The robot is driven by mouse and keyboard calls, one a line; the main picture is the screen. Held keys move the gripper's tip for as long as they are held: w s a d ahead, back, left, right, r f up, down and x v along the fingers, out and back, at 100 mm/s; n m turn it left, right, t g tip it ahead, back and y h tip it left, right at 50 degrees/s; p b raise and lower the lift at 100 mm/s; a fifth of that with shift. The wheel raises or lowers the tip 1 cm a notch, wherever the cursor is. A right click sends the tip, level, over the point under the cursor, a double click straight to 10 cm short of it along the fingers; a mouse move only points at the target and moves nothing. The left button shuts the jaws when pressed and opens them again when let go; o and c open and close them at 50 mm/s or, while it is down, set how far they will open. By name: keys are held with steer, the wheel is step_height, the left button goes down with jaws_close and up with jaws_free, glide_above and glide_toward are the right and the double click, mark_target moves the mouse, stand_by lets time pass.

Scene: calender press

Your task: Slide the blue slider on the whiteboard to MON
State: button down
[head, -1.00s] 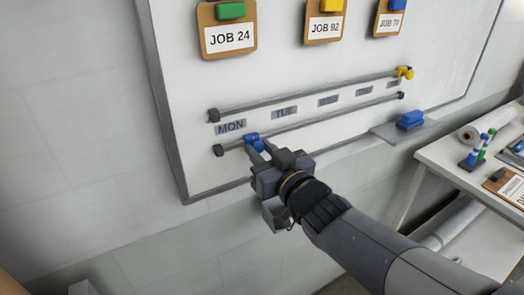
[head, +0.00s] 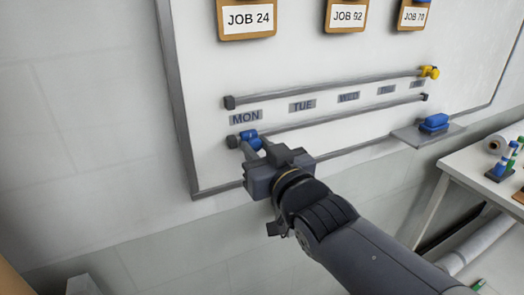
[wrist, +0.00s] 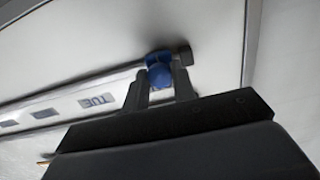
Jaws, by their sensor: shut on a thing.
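The blue slider (head: 249,137) is on the lower rail (head: 340,116) of the whiteboard, close to the rail's left end stop (head: 232,141). It sits just below the MON label (head: 246,117). My gripper (head: 252,147) is shut on the blue slider, coming from the lower right. In the wrist view the slider (wrist: 160,74) shows between the two fingers, beside the dark end stop (wrist: 184,55). The MON label is not visible in the wrist view, while the TUE label (wrist: 97,101) is. The fingers partly hide the slider.
A yellow slider (head: 429,72) is at the right end of the upper rail (head: 330,87). A blue eraser-like block (head: 434,121) rests on a small ledge (head: 410,136) at right. A table (head: 470,165) with rolls and bottles stands further right. Job cards hang above the rails.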

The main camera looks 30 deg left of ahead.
steer(key=c, duration=1.1)
jaws_free()
steer(key=shift+s+a, duration=0.15)
steer(key=shift+c, duration=0.2)
steer(key=v, duration=1.1)
